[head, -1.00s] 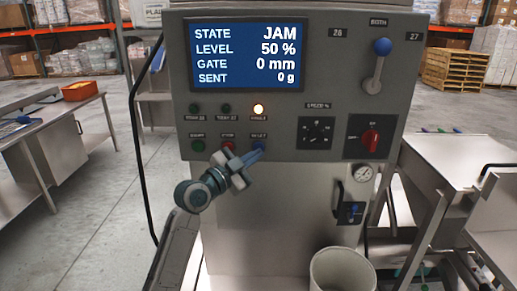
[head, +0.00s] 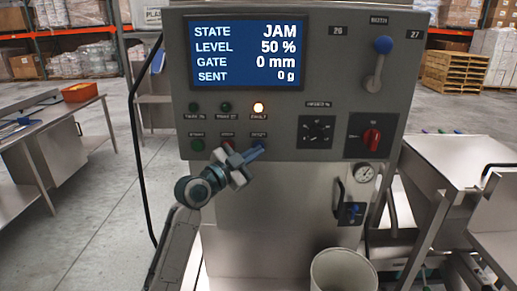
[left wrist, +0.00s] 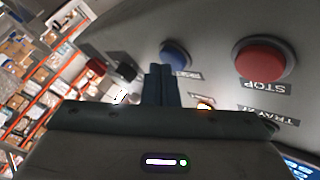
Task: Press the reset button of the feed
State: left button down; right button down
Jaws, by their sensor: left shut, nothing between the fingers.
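The blue reset button (head: 257,144) sits at the right end of the lower button row on the grey control panel, partly hidden by my gripper. In the left wrist view the blue button (left wrist: 175,54) shows just beyond the fingertips, slightly to their right. My left gripper (head: 257,153) is shut and empty, its fingers pointing at the panel by the button. Its dark fingers also show in the left wrist view (left wrist: 160,82). I cannot tell whether they touch the button. The screen (head: 248,54) reads JAM, level 50 %, gate 0 mm. My right gripper is not in view.
The red stop button (head: 228,145) is just left of the reset button, with a green button (head: 197,145) beyond it. An amber lamp (head: 258,108) is lit above. A red switch (head: 372,139) and a blue-knobbed lever (head: 383,45) are further right. A white bin (head: 343,272) stands below.

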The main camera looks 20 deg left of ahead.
pick_arm(q)
jog(key=shift+w, duration=0.25)
jog(key=shift+s, duration=0.1)
dwell(0.5)
jog(key=shift+s+d, duration=0.15)
jog(key=shift+s, duration=0.55)
jog(key=s, duration=0.2)
jog(key=s+d, duration=0.1)
jog(key=s, duration=0.1)
jog(key=shift+s+d, duration=0.2)
jog(key=shift+s, duration=0.2)
dwell(0.3)
